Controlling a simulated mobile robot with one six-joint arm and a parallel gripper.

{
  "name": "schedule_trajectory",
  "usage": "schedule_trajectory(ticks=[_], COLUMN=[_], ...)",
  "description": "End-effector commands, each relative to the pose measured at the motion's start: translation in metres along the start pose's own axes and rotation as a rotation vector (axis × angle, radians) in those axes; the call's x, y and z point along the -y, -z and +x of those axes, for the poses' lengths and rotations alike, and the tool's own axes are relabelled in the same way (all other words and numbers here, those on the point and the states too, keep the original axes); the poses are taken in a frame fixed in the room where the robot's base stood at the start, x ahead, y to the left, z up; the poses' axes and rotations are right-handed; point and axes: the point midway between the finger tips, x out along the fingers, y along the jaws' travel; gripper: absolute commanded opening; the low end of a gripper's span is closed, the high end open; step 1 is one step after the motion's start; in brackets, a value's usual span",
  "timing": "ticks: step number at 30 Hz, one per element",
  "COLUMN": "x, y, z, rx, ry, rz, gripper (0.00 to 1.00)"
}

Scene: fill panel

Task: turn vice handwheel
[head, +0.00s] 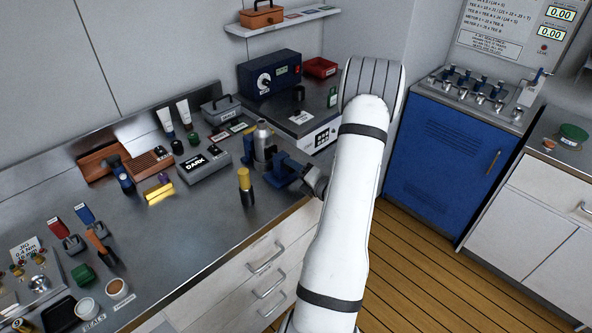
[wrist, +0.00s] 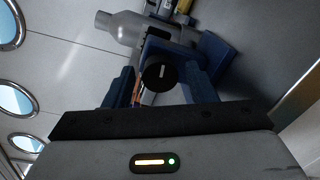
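The blue vice (head: 260,163) stands near the bench's front edge with a grey metal cylinder (head: 262,137) upright in it. In the wrist view the vice (wrist: 212,52) and cylinder (wrist: 120,27) appear tilted. The vice's black round handwheel (wrist: 159,73) faces my wrist camera, with a pale mark on its face. My gripper (head: 287,172) reaches the vice from the right. In the wrist view its blue fingers (wrist: 159,88) stand apart, one on each side of the handwheel, with gaps showing. Contact cannot be told. The handwheel is hidden in the head view.
A yellow-topped dark cylinder (head: 246,186) stands just left of my gripper. A grey box marked DARK (head: 201,166) lies behind it. A blue instrument (head: 270,77) stands at the back. The bench (head: 200,220) has clear room in front; drawers are below.

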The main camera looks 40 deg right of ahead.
Motion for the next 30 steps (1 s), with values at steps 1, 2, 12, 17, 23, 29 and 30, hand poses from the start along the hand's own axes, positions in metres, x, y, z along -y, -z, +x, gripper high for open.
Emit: schedule_trajectory(ticks=[1, 2, 12, 17, 23, 29, 30], x=[0.000, 0.000, 0.002, 0.003, 0.002, 0.001, 0.000], y=[0.000, 0.000, 0.000, 0.000, 0.000, 0.000, 0.000], z=[0.000, 0.000, -0.014, -0.042, -0.070, -0.079, -0.079], rx=[0.000, -0.001, 0.001, 0.004, 0.003, 0.001, 0.000], ry=[0.000, 0.000, 0.002, 0.002, 0.002, 0.001, 0.001], rz=[0.000, 0.000, 0.001, 0.000, 0.000, 0.000, 0.000], gripper=[0.54, 0.54, 0.54, 0.54, 0.54, 0.54, 0.54])
